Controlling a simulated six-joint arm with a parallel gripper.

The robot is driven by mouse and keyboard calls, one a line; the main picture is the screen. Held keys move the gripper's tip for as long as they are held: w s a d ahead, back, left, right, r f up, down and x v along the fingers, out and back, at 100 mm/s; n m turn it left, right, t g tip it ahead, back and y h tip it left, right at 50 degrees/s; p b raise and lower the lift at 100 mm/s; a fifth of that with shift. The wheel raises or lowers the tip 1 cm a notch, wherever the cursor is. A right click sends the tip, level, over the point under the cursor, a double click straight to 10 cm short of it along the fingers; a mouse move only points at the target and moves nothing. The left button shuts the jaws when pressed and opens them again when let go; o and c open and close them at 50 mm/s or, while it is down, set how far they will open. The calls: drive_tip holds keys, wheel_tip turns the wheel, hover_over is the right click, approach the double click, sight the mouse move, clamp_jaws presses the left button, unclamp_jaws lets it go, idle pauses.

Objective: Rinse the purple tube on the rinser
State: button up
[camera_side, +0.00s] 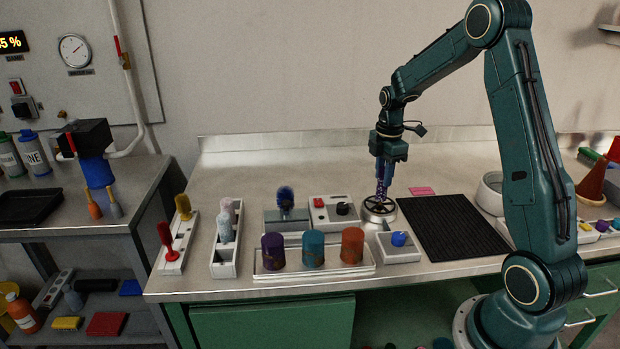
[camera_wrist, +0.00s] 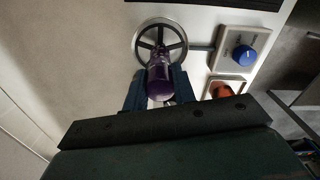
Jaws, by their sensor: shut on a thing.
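My gripper (camera_side: 387,160) is over the rinser in the side view, pointing down. It is shut on the purple tube (camera_side: 381,190), which hangs between the fingers right above the rinser. The round metal rinser (camera_side: 379,212) has a spoked top. In the wrist view the purple tube (camera_wrist: 159,76) is between the gripper's two fingers (camera_wrist: 155,92), its far end over the middle of the spoked rinser ring (camera_wrist: 183,42). I cannot tell whether the tube touches the ring. The tube's upper part is hidden by the fingers in the side view.
A blue knob (camera_side: 399,239) on a white box stands front right of the rinser. A black ribbed mat (camera_side: 452,226) lies to the right. Purple, teal and orange cups stand in a white tray (camera_side: 315,273) at front left. A box with a red button (camera_side: 319,203) is to the left.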

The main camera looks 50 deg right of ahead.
drive_tip(key=shift+r, duration=0.45)
drive_tip(key=shift+r, duration=0.15)
idle(0.7)
drive_tip(key=shift+r, duration=1.25)
